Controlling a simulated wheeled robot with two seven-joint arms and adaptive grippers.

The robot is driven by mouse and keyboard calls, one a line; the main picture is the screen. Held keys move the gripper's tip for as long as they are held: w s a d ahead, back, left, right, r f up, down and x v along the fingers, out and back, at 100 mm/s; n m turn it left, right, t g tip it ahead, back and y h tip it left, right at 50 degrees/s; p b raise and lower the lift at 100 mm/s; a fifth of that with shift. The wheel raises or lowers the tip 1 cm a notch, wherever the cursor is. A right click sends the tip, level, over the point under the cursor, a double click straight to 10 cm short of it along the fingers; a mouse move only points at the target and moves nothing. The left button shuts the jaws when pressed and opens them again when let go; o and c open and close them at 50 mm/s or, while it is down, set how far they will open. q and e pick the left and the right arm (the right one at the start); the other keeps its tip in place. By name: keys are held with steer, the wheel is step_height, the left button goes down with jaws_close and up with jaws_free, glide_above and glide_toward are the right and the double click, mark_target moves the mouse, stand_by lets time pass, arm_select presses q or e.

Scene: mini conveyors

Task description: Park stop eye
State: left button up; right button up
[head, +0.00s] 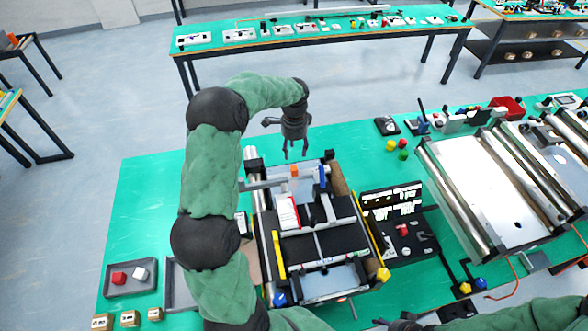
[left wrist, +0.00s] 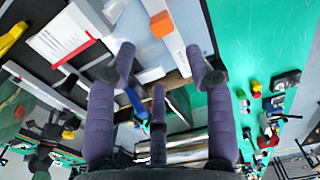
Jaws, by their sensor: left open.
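My left gripper (head: 296,152) is open and empty above the far end of the small conveyor (head: 325,241). In the left wrist view its purple fingers (left wrist: 158,72) are spread, with nothing between them. A small orange block (head: 294,171) sits on a pale bar across the conveyor's far end; it also shows ahead of the fingers in the left wrist view (left wrist: 161,25). A blue upright part (head: 322,176) stands just right of it. I cannot tell which part is the stop eye. My right gripper (head: 400,325) barely shows at the bottom edge.
A red-and-white card (head: 287,213) lies on the conveyor. A black control box (head: 404,236) with a lit screen stands right of it. A larger roller conveyor (head: 470,185) is further right. A grey tray (head: 131,290) holds red and white cubes.

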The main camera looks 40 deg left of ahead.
mark_target(294, 167)
arm_select(q)
steer(key=shift+a+f, duration=0.15)
steer(key=shift+f, duration=0.45)
step_height(294, 167, down, 10)
steer(key=shift+w+p, duration=0.1)
steer(key=shift+p, duration=0.65)
jaws_close()
